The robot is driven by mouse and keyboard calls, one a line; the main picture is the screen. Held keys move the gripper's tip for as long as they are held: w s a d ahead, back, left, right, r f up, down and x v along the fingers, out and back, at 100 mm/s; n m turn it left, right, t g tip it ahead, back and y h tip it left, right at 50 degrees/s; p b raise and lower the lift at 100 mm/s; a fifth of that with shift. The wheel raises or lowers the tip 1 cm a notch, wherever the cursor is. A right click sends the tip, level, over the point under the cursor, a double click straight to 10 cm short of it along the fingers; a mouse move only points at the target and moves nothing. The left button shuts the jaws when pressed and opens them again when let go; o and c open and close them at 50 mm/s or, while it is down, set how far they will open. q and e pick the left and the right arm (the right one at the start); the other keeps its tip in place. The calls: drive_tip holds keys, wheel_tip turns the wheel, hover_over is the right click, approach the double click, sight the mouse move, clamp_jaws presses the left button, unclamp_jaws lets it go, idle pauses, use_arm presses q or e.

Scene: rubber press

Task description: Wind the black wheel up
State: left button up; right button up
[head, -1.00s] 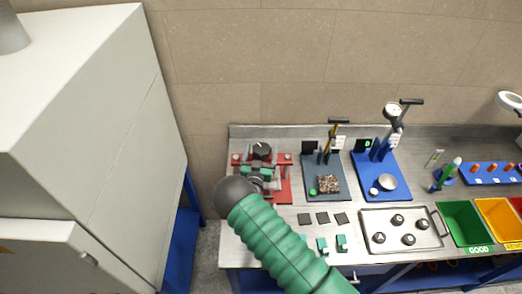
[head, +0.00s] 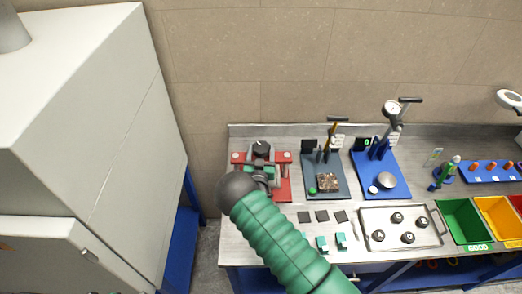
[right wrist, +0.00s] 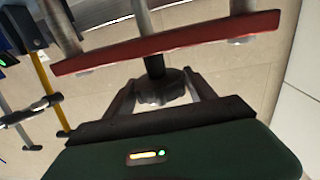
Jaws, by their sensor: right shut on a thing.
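The red press (head: 283,189) stands at the left end of the bench. Its black wheel (head: 262,148) is at the top and carries a small pale mark. The wheel also shows in the right wrist view (right wrist: 160,92), on a dark stem by the red crossbar (right wrist: 185,40). My right gripper (head: 262,169) is at the press, partly hidden behind my arm. In the right wrist view its two dark fingers (right wrist: 163,88) lie on either side of the wheel and are shut on it. My left gripper is not in view.
Right of the red press stand a grey fixture (head: 341,190) and a blue gauge stand (head: 393,185). A tray (head: 371,241) with several black knobs and a green bin (head: 463,217) are farther right. Dark square pads (head: 322,216) lie in front. A white cabinet (head: 90,130) is at left.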

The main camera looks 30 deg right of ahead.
drive_tip(key=n+y, duration=0.1)
drive_tip(key=n+t+y, duration=0.1)
drive_tip(key=y, duration=0.1)
drive_tip(key=n+t+y+b, duration=0.1)
drive_tip(key=shift+s+d+f, duration=0.1)
drive_tip(key=shift+d+f, duration=0.05)
drive_tip(key=shift+f, duration=0.1)
drive_tip(key=n+y+b, duration=0.1)
drive_tip(key=n+y, duration=0.1)
drive_tip(key=y, duration=0.1)
drive_tip(key=n+t+y+b, duration=0.1)
drive_tip(key=y, duration=0.1)
drive_tip(key=shift+d+n+t+y, duration=0.1)
drive_tip(key=shift+n+t+y, duration=0.2)
drive_tip(key=shift+n+y, duration=0.1)
drive_tip(key=n+g+y+b, duration=0.2)
drive_tip(key=n+y+b, duration=0.1)
drive_tip(key=y+b, duration=0.2)
drive_tip(key=n+g+y+b, duration=0.2)
drive_tip(key=n+y+b, duration=0.2)
drive_tip(key=b, duration=0.1)
drive_tip(key=n+g+y+b, duration=0.2)
drive_tip(key=n+y+b, duration=0.1)
drive_tip(key=y+b, duration=0.2)
drive_tip(key=shift+d+f+y+b, duration=0.1)
drive_tip(key=shift+d+y+b, duration=0.15)
drive_tip(key=shift+b, duration=0.35)
drive_tip(key=shift+r+n+g+y+b, duration=0.3)
drive_tip(key=shift+n+g+y+b, duration=0.35)
drive_tip(key=shift+b, duration=0.45)
